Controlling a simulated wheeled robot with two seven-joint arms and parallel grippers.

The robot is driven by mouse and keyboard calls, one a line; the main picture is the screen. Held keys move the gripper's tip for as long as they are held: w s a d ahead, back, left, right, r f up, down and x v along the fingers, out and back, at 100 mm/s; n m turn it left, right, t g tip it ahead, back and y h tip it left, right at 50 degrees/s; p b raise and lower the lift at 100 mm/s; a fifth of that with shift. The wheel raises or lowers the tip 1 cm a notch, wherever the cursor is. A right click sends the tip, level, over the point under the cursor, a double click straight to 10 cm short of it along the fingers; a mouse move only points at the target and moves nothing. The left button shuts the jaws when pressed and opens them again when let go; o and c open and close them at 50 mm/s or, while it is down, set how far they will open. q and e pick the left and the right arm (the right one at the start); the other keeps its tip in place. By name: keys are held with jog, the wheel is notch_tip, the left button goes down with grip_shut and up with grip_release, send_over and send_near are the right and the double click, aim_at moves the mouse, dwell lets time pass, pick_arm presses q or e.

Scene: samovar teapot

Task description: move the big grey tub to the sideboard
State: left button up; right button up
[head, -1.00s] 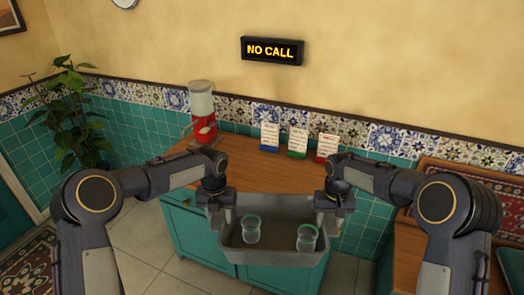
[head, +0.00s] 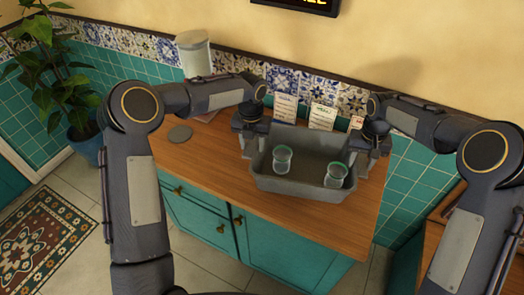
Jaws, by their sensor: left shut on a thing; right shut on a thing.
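The big grey tub (head: 300,188) is over the wooden top of the teal sideboard (head: 215,178), towards its right half. I cannot tell whether its base touches the wood. Two clear glasses with green rims stand inside it, one left (head: 282,160) and one right (head: 335,176). My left gripper (head: 248,148) is shut on the tub's left end. My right gripper (head: 378,146) is shut on its right end. The fingertips are hard to make out against the tub.
A dispenser with a pale clear top (head: 194,55) stands at the back left, partly behind my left arm. A grey disc (head: 180,133) lies on the left of the top. Several cards (head: 322,117) stand behind the tub. Bare wood lies left of the tub.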

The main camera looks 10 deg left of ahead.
pick_arm(q)
jog(key=shift+w+r, duration=0.15)
jog(key=shift+w, duration=0.05)
pick_arm(e)
jog(key=shift+w+r, duration=0.15)
pick_arm(q)
jog(key=shift+s+r, duration=0.1)
jog(key=shift+s, duration=0.05)
pick_arm(e)
jog(key=shift+r, duration=0.1)
